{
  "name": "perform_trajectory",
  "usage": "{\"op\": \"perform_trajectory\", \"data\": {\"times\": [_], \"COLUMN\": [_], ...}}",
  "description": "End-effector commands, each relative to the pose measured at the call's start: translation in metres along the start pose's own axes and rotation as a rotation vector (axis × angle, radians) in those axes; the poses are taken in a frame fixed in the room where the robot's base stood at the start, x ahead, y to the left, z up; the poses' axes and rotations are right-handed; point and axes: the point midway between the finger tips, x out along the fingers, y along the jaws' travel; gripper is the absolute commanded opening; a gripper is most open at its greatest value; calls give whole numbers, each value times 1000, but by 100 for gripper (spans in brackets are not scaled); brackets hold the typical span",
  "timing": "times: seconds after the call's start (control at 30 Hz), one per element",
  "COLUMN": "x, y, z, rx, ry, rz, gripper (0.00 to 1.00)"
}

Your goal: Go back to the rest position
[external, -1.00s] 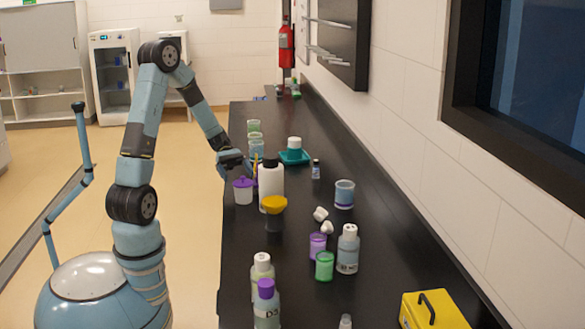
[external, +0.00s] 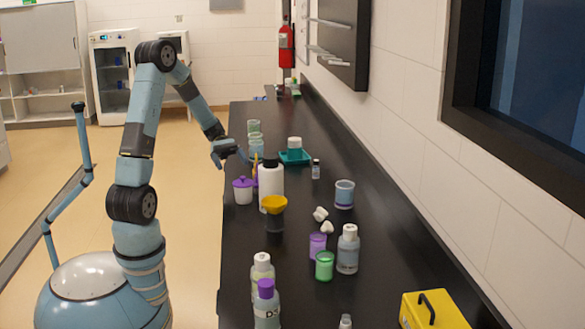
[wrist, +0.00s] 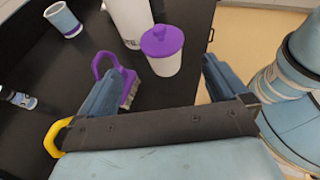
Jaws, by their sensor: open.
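My gripper (external: 238,158) is open and empty, raised above the left edge of the black bench in the external view. In the wrist view its two blue fingers stand wide apart, with nothing between them (wrist: 163,75). A white cup with a purple lid (wrist: 162,48) stands on the bench beyond the fingertips; it also shows in the external view (external: 243,192). A purple-handled brush (wrist: 128,88) shows beside the left finger, which hides part of it. A yellow handle (wrist: 53,140) shows at the lower left of the wrist view.
A white bottle with a black cap (external: 271,184) stands near the lidded cup. A dark container with a yellow top (external: 274,208) stands in front. A teal tray (external: 296,157) lies farther back. Several bottles and cups crowd the near bench.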

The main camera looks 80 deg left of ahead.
Motion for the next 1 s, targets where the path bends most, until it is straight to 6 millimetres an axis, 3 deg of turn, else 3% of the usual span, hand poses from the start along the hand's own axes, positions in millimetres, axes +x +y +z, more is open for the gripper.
{"op": "perform_trajectory", "data": {"times": [0.13,0.27,0.4,0.6,0.77,1.0], "x": [10,24,38,49,50,48], "y": [21,58,98,134,139,107], "z": [12,35,71,132,179,231], "rx": [-74,-224,-397,-674,-924,-1355], "ry": [46,99,113,4,-190,-609], "rz": [87,265,496,834,1063,1290], "gripper": [100,100,100,100,100,100]}}
